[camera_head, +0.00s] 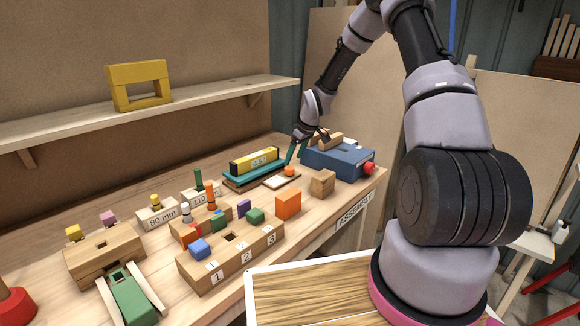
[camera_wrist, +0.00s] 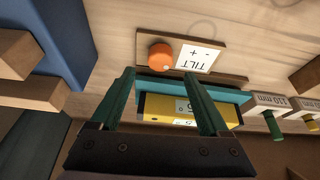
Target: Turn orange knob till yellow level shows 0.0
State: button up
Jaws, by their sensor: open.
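The orange knob (camera_head: 290,171) sits on a small wooden board beside a white label; in the wrist view the knob (camera_wrist: 160,56) is next to the label (camera_wrist: 200,56), which reads TILT with plus and minus marks. The yellow level (camera_head: 240,166) lies on a teal bar behind the knob. Its display is too small to read surely in the head view, and the level (camera_wrist: 158,106) is partly covered by my fingers in the wrist view. My gripper (camera_wrist: 159,72) is open and empty, its two green fingertips just short of the knob, one toward each side of it; contact does not show.
A blue box (camera_head: 340,160) with a red knob stands right of the board, close to my gripper. A wooden block (camera_head: 322,183), an orange cube (camera_head: 288,204) and a numbered block with coloured pieces (camera_head: 228,262) stand in front. A shelf (camera_head: 200,98) runs along the back wall.

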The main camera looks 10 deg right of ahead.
aim_at(290, 168)
jog(key=x, duration=0.5)
jog(key=shift+f, duration=0.15)
grip_shut()
